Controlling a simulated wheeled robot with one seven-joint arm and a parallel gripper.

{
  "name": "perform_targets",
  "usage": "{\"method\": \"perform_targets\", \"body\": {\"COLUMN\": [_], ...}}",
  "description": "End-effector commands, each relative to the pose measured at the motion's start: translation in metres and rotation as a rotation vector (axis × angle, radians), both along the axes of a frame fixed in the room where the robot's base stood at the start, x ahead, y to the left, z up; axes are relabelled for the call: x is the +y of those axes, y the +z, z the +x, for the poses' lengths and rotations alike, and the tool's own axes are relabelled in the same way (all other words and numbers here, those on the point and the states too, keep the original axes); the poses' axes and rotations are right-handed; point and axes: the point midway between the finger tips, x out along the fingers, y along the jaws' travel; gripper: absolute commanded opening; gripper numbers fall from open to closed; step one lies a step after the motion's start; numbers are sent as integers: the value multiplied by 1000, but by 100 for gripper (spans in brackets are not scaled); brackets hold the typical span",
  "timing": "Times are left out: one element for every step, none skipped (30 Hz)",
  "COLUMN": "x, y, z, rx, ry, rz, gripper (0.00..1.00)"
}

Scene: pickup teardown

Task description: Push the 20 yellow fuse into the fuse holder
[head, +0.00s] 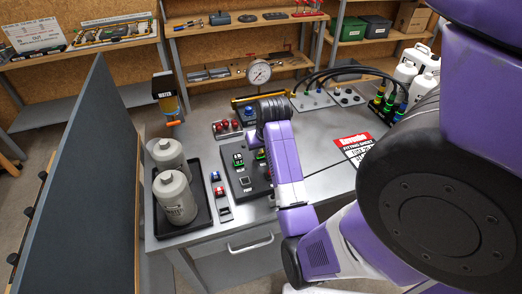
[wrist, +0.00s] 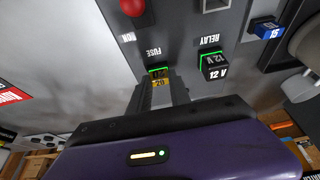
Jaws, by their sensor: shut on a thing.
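The yellow fuse (wrist: 160,83), marked 20, is between the fingertips of my gripper (wrist: 159,94) in the wrist view. My gripper is shut on it. The fuse is at the fuse holder (wrist: 158,69), which has a green-lit edge and lies below the FUSE label on the grey panel. The fuse overlaps the holder in this view; I cannot tell how deep it sits. In the head view my purple wrist covers most of the gripper, and a small green and yellow spot at the fuse holder (head: 260,154) shows beside it on the dark panel (head: 254,189).
The 12 V relay (wrist: 213,66) is in its green-lit socket to the right of the fuse holder. A blue 15 fuse (wrist: 267,30) is farther right. A red button (wrist: 133,7) is at the top. A black tray (head: 202,215) with grey bottles stands left of the panel.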

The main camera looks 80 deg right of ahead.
Motion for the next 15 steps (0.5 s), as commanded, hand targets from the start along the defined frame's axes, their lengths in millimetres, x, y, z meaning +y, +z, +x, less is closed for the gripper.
{"method": "perform_targets", "body": {"x": [0,0,0,0,0,0,0,0,0,0,0,0,0,0,0], "y": [0,0,0,0,0,0,0,0,0,0,0,0,0,0,0], "z": [0,0,0,0,0,0,0,0,0,0,0,0,0,0,0], "rx": [0,0,0,0,0,0,0,0,0,0,0,0,0,0,0], "ry": [0,0,0,0,0,0,0,0,0,0,0,0,0,0,0], "rz": [1,1,1,1,1,1,1,1,1,1,1,1,1,1,0], "gripper": [0,0,0,0,0,30,36,41,49,49,49,49,49,49,49]}}
